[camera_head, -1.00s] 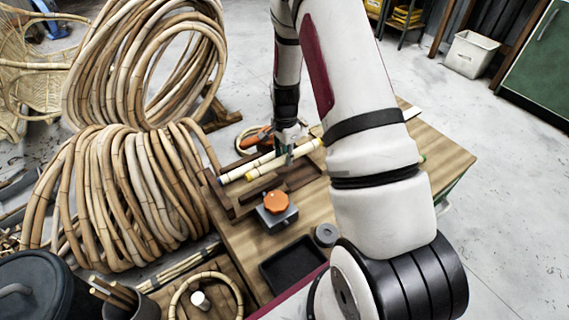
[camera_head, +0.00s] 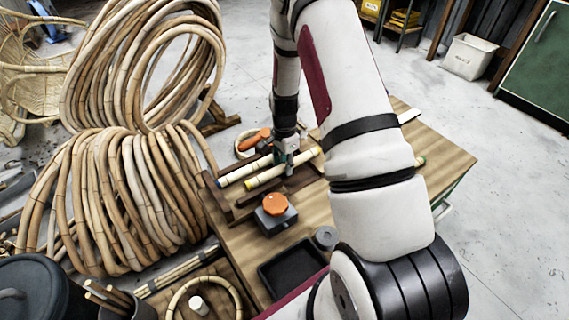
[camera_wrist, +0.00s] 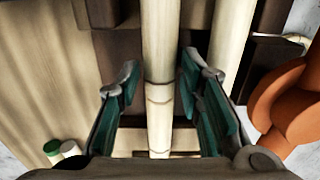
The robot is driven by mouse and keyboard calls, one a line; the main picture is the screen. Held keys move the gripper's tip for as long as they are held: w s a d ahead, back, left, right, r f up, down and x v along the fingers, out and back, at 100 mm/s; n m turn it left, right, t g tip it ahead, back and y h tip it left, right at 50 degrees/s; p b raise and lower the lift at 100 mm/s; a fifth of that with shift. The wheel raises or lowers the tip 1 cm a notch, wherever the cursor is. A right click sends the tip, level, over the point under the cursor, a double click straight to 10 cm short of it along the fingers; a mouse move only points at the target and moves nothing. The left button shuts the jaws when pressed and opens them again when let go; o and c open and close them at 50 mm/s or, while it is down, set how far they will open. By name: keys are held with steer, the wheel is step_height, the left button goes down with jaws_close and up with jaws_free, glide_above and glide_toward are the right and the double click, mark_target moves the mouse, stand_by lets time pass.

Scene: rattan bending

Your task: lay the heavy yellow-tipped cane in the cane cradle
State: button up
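The yellow-tipped cane (camera_head: 265,177) lies slantwise over dark brown wooden pieces, which look like the cane cradle (camera_head: 299,182). Its yellow tips show at both ends. My gripper (camera_head: 284,160) is low over its middle. In the wrist view, the cane (camera_wrist: 158,60) runs between the fingers of my gripper (camera_wrist: 160,95), with gaps on both sides, so it is open. Dark wood flanks the cane there; whether the cane fully touches it is hidden. A blue-tipped cane (camera_head: 235,175) lies parallel behind; it also shows in the wrist view (camera_wrist: 233,40).
An orange-handled tool (camera_head: 255,138) lies behind the canes, close to the right finger in the wrist view (camera_wrist: 290,105). A grey block with an orange knob (camera_head: 275,206) and a black tray (camera_head: 290,264) stand in front. Large cane coils (camera_head: 120,195) are at left.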

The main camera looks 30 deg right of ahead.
step_height(320, 180, up, 12)
steer(key=p, duration=0.4)
step_height(320, 180, up, 13)
steer(key=n, duration=0.4)
glide_above(284, 164)
steer(key=s+a, duration=0.4)
steer(key=a, duration=0.2)
steer(key=s+a+r+n, duration=0.45)
steer(key=s+r, duration=0.25)
steer(key=r, duration=0.2)
steer(key=s+a+r+n, duration=0.3)
steer(key=s+n, duration=0.1)
steer(key=s, duration=0.8)
steer(key=s+a+r+n, duration=0.3)
steer(key=s+n, duration=0.2)
steer(key=s, duration=0.7)
steer(key=shift+s+a+r, duration=0.15)
steer(key=shift+s, duration=0.1)
steer(key=shift+n, duration=0.25)
step_height(284, 164, up, 29)
steer(key=t+p, duration=0.4)
steer(key=p, duration=2.2)
steer(key=shift+d+p, duration=0.25)
steer(key=shift+p, duration=0.15)
